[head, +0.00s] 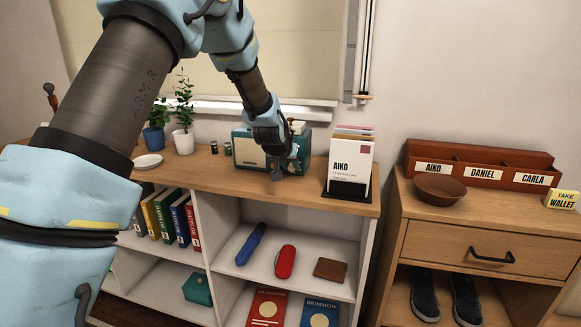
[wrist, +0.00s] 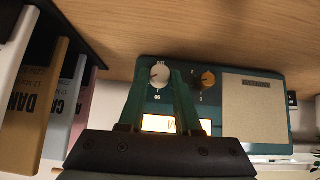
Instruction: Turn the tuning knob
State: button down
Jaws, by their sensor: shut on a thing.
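A teal radio (head: 243,157) with a pale speaker panel stands on top of the wooden shelf unit. My gripper (head: 277,172) is at the right part of its front and hides the controls in the head view. In the wrist view the radio (wrist: 212,128) appears turned over, with a lit dial window (wrist: 160,124). My gripper (wrist: 162,80) has its two fingers either side of a white knob (wrist: 160,73) and is shut on it. An orange knob (wrist: 208,79) sits beside the fingers, with a dark part between. I cannot read the dial.
A letter holder (head: 348,192) with cards, one marked AIKO, stands close right of the radio. Small dark jars (head: 228,148), potted plants (head: 183,140) and a white plate (head: 148,161) are to the left. The shelf top in front of the radio is clear.

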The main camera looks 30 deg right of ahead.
jog(key=shift+w+a+f+b, duration=0.15)
jog(key=shift+b, duration=0.3)
jog(key=shift+w+a+n+g+h+b, duration=0.1)
jog(key=shift+n+g+h+b, duration=0.25)
jog(key=shift+h+b, duration=0.2)
jog(key=shift+n+g+h+b, duration=0.35)
jog(key=shift+g+h+b, duration=0.1)
jog(key=shift+h+b, duration=0.1)
jog(key=shift+w+a+f+n+g+h+b, duration=0.1)
jog(key=shift+n+g+h+b, duration=0.35)
jog(key=shift+h, duration=0.15)
jog(key=shift+w+a+f+n+g+h+b, duration=0.1)
jog(key=shift+n+g+h+b, duration=0.3)
jog(key=shift+h, duration=0.2)
jog(key=shift+r+n+g+h+p, duration=0.15)
jog(key=shift+n+g+h+p, duration=0.2)
jog(key=shift+h, duration=0.25)
jog(key=h+p, duration=0.1)
jog(key=p, duration=0.2)
jog(key=shift+r+n+g+p, duration=0.15)
jog(key=shift+n+g+p, duration=0.15)
jog(key=shift+n+p, duration=0.1)
jog(key=p, duration=0.3)
jog(key=shift+a+f+n+h+p, duration=0.1)
jog(key=shift+f+n+h+p, duration=0.2)
jog(key=shift+f+h+p, duration=0.35)
jog(key=shift+r, duration=0.2)
